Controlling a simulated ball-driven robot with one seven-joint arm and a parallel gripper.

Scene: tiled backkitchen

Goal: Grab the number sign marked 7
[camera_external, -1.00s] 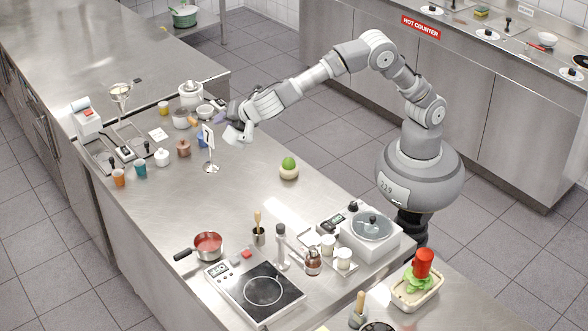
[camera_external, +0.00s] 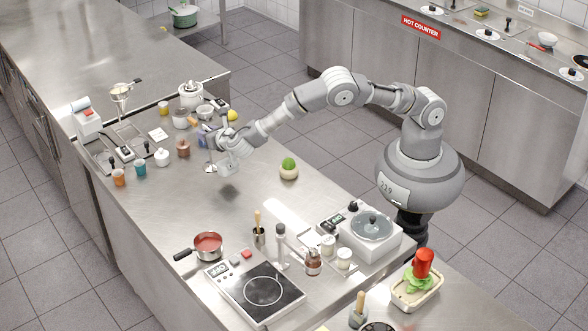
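The number sign (camera_external: 209,168) stands on the steel counter; only its round metal base shows clearly. Its white card, marked 7 in the earlier frame, is now mostly hidden behind my gripper. My gripper (camera_external: 222,154) is low over the counter, in front of and just right of the sign, angled down. Its fingers are small and overlap the sign in this view. I cannot tell whether they are open or shut, or whether they touch the sign.
A brown pot (camera_external: 183,148), a white jar (camera_external: 162,157) and a teal cup (camera_external: 140,168) stand left of the sign. A lemon (camera_external: 232,115) lies behind my gripper. A green-topped round item (camera_external: 288,169) is to the right. The counter in front is mostly clear to the red saucepan (camera_external: 207,246).

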